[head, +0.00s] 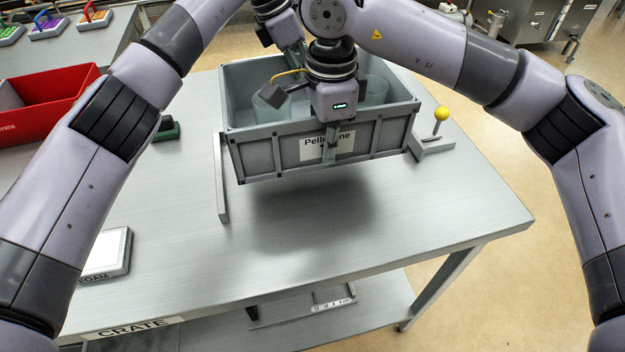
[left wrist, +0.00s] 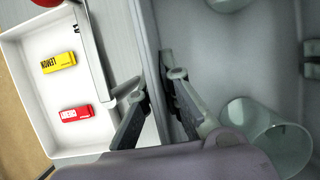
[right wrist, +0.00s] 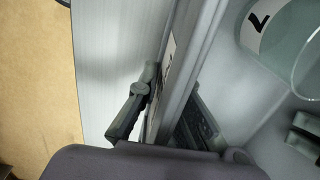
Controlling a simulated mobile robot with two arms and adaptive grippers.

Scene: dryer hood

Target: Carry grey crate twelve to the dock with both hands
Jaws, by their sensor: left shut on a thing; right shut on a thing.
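The grey crate (head: 270,153) is in the middle of the head view, raised above the steel table with its shadow below. Its near wall has a white label, partly hidden by my right gripper. Clear glass vessels (head: 376,88) stand inside. My right gripper (head: 333,135) is shut on the near wall; its fingers straddle that wall in the right wrist view (right wrist: 165,115). My left gripper (head: 297,48) is at the far wall, mostly hidden by the right arm; in the left wrist view its fingers (left wrist: 165,105) straddle a crate wall. I cannot tell which part is the dock.
A grey rail (head: 221,180) stands left of the crate, and a bracket with a yellow knob (head: 441,113) stands right. The steel table's front (head: 400,225) is clear. A red bin (head: 45,105) is at left. A white tray (left wrist: 35,75) shows in the left wrist view.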

